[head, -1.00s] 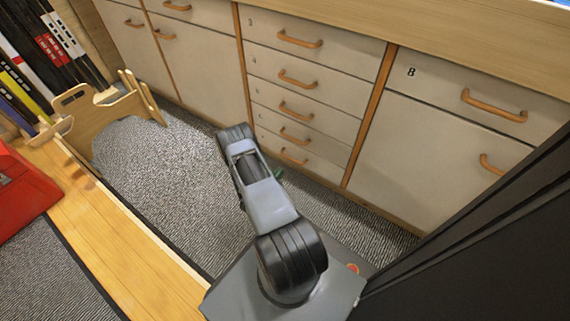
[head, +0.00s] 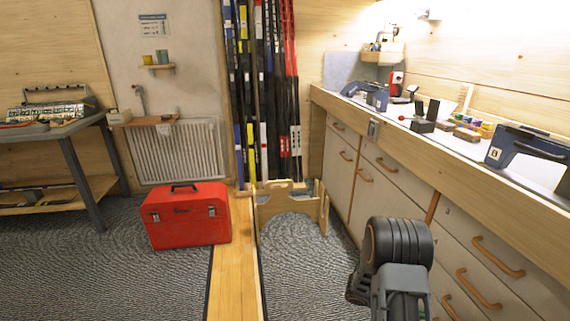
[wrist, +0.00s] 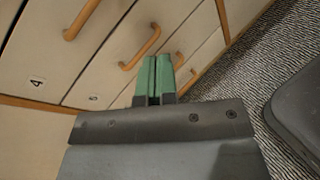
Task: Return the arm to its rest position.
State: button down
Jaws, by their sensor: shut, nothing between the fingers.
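My gripper (wrist: 153,80) shows in the wrist view with its green fingers together and nothing between them. It points at the pale drawer fronts (wrist: 125,45) with wooden handles, apart from them as far as I can tell. In the head view my arm shows at the lower right, in front of the bench cabinets (head: 450,240).
A workbench (head: 450,140) with irons and small blocks runs along the right. A red toolbox (head: 186,215) and a wooden stand (head: 290,205) are on the floor. Skis (head: 265,90) stand at the back wall. Open carpet (head: 140,285) lies at the left.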

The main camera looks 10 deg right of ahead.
jog(key=s+a+r+m+t+y+p, duration=0.2)
jog(key=a+r+p, duration=0.5)
jog(key=r, duration=0.7)
jog(key=s+a+r+m+t+y+p, duration=0.2)
jog(key=a+r+y+p, duration=0.5)
jog(key=r, duration=0.8)
jog(key=s+a+r+m+t+y+p, duration=0.2)
jog(key=a+r+m+t+y+p, duration=0.2)
jog(key=a+r+p, duration=0.4)
jog(key=a+r+t+y, duration=0.1)
jog(key=a+r, duration=0.3)
jog(key=r, duration=0.2)
jog(key=shift+r+t+p, duration=0.3)
jog(key=shift+r+t, duration=0.1)
jog(key=shift+d+m, duration=0.15)
jog(key=shift+m, duration=0.15)
